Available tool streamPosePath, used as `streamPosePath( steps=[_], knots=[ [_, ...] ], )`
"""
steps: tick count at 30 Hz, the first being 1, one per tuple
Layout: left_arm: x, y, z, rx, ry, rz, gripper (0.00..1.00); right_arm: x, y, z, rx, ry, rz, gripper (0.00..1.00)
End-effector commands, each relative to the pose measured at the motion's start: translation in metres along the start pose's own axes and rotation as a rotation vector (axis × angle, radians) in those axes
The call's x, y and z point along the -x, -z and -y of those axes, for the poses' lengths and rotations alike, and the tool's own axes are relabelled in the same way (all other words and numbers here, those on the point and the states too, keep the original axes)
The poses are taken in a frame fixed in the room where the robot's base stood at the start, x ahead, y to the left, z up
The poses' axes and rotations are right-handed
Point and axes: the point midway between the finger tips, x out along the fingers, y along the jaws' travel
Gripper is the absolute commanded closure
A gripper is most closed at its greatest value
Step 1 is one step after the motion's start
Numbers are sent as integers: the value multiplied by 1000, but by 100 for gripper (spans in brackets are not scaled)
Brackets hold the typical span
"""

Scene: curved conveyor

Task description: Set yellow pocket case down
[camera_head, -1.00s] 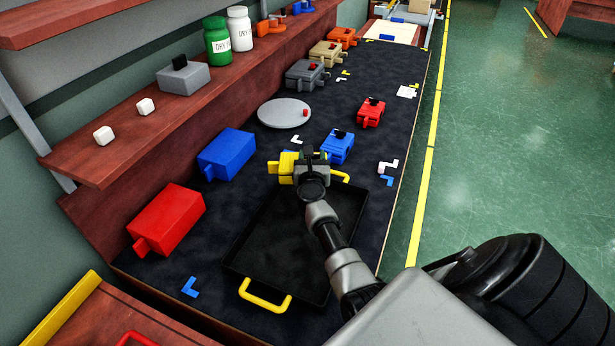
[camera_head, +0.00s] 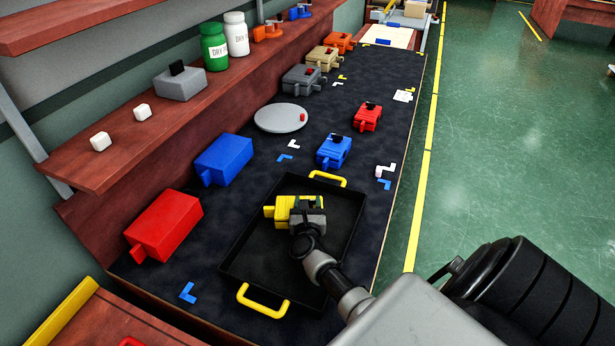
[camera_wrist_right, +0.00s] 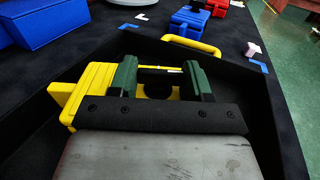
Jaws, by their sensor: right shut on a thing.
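The yellow pocket case (camera_head: 284,208) is at my right gripper (camera_head: 308,203), over the far half of the black tray (camera_head: 262,272). The right gripper is shut on the case. In the right wrist view the case (camera_wrist_right: 92,84) shows between and left of the green fingers of the gripper (camera_wrist_right: 160,82). The gripper hides part of the case. Whether the case touches the tray floor I cannot tell. The tray has yellow handles at its near and far ends and holds nothing else that I can see. My left gripper is not in view.
A blue case (camera_head: 333,151) and a red case (camera_head: 367,117) stand beyond the tray. A larger blue box (camera_head: 224,158) and red box (camera_head: 165,225) stand left of it. A grey round plate (camera_head: 281,118) lies farther back. The near half of the tray is clear.

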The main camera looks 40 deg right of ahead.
Motion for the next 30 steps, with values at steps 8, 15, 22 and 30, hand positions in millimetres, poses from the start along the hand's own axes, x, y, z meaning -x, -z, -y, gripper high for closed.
streamPosePath(
  steps=[8,15,22,30],
  knots=[
    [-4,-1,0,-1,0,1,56,0,3,0,-1,0,-1,44],
    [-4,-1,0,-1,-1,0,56,0,3,0,-1,0,-1,26],
    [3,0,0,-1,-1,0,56,0,-3,0,0,0,-1,26],
    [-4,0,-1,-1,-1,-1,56,46,2,0,-3,-1,-3,26]
  ],
)
